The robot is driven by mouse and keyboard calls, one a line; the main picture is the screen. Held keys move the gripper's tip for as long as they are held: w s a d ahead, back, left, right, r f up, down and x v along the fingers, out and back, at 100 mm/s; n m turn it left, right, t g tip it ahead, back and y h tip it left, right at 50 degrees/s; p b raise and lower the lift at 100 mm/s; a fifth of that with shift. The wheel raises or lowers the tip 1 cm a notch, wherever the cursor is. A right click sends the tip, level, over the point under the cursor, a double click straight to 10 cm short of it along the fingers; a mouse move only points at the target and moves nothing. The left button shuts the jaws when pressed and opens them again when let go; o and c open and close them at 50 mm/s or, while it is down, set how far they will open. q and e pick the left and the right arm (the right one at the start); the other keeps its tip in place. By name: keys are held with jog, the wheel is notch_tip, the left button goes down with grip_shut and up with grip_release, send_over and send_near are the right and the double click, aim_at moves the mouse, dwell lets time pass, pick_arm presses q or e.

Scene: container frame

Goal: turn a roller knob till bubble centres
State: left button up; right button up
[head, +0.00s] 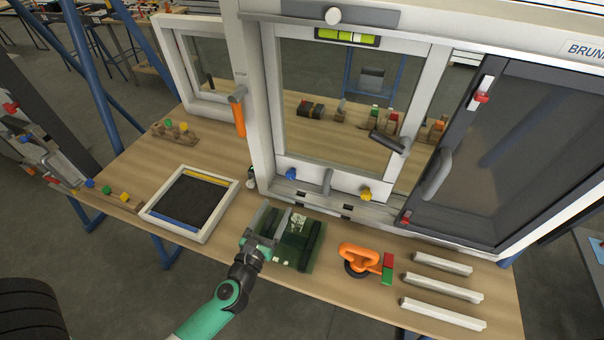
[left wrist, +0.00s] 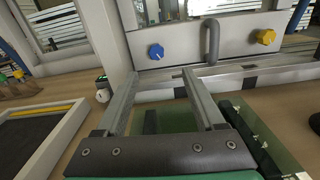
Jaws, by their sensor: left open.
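A green spirit level (head: 347,37) with a yellow-green vial lies along the top rail of the window sash. The bubble is too small to place surely. A blue knob (head: 291,174) and a yellow knob (head: 365,193) sit on the sash's bottom rail, with a grey handle (head: 327,182) between them. In the left wrist view the blue knob (left wrist: 155,51) is ahead between the fingers, and the yellow knob (left wrist: 265,37) is to the right. My left gripper (head: 277,220) is open and empty, short of the frame and below the blue knob. My right gripper is not seen.
A dark green glass-like plate (head: 302,250) lies under my left gripper. An orange suction lifter (head: 358,256) and pale strips (head: 442,289) lie to the right. A framed dark panel (head: 153,217) lies left. The dark door (head: 470,150) stands open at right.

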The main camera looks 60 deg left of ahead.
aim_at(290, 177)
pick_arm(q)
jog(key=shift+s+f, duration=0.3)
jog(key=shift+s, duration=0.5)
jog(key=shift+w+r, duration=0.1)
jog(key=shift+w, duration=0.05)
jog(key=x, duration=1.2)
jog(key=shift+w+r, duration=0.1)
jog(key=shift+w, duration=0.05)
grip_shut()
